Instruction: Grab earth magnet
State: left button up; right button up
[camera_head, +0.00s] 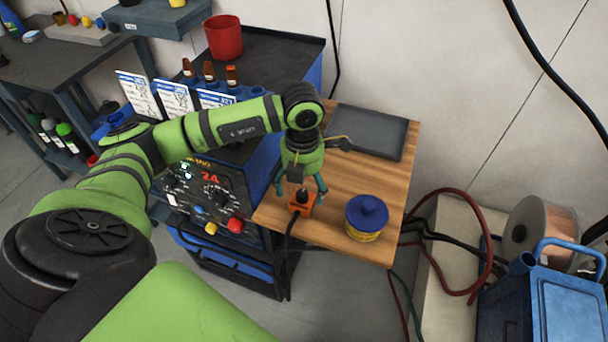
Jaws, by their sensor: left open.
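The earth magnet (301,209) appears to be the small orange block with a black top and a black cable, on the wooden table (376,184) near its front edge. My left gripper (300,189) points down right over it and is open. Its fingers spread to either side of the black top; I cannot tell whether they touch it. My right gripper is not in view.
A blue-lidded yellow tin (366,218) stands just right of the magnet. A dark tray (367,132) lies at the table's back. The welding machine (212,194) with knobs and a red display stands left. The black cable hangs over the front edge.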

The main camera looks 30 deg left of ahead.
aim_at(303, 192)
pick_arm(q)
jog(key=shift+f+p, duration=0.35)
jog(key=shift+f, duration=1.65)
jog(key=c, duration=1.7)
jog(key=shift+r, duration=0.1)
